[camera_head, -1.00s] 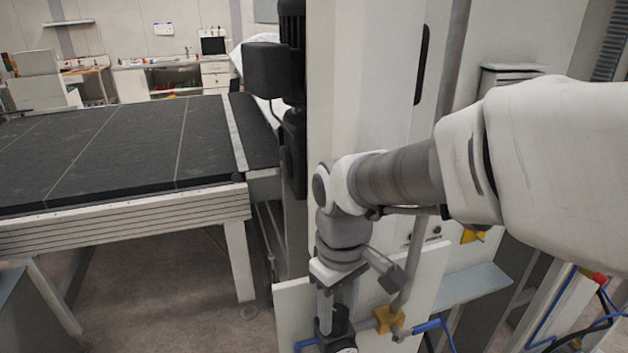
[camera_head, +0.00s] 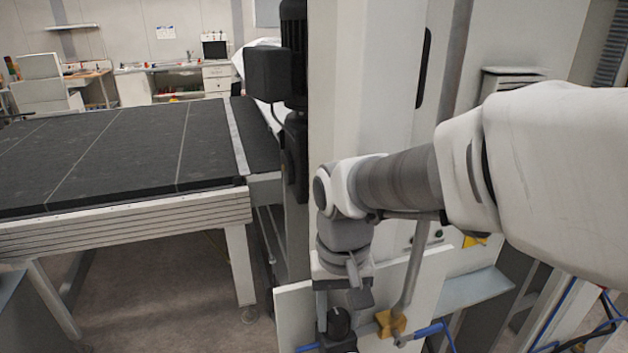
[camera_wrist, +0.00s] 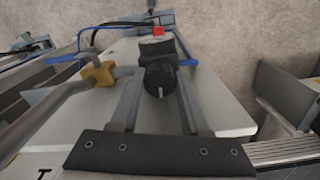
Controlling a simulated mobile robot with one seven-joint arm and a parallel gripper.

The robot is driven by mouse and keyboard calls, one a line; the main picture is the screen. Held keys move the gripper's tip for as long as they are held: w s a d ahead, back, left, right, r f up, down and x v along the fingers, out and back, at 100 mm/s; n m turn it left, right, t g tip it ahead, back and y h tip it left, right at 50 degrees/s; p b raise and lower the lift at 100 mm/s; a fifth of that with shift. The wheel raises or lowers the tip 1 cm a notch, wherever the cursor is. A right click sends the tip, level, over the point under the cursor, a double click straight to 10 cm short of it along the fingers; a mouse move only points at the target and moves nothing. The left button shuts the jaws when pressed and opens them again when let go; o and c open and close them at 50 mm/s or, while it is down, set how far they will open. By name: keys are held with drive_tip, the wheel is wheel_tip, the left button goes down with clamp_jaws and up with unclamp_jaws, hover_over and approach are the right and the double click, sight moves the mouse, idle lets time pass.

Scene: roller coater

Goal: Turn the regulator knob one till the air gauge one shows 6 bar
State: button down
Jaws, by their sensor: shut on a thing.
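The black regulator knob (camera_head: 339,321) sits on the white panel at the bottom of the head view. In the wrist view the knob (camera_wrist: 160,78) shows a white mark pointing toward the camera. My gripper (camera_head: 338,306) comes down on it from above. In the wrist view its two grey fingers (camera_wrist: 160,66) lie on either side of the knob, shut on it. The air gauge's dial cannot be read; it is hidden or cut off at the head view's lower edge.
A yellow fitting (camera_head: 390,323) with a grey pipe and blue hose stands just right of the knob; it also shows in the wrist view (camera_wrist: 98,74). A tall white machine column (camera_head: 365,90) rises behind my arm. A black-topped table (camera_head: 110,150) lies left.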

drive_tip(key=m, duration=0.3)
drive_tip(key=shift+m, duration=0.5)
drive_tip(key=shift+c, duration=1.9)
unclamp_jaws()
drive_tip(key=shift+n, duration=0.3)
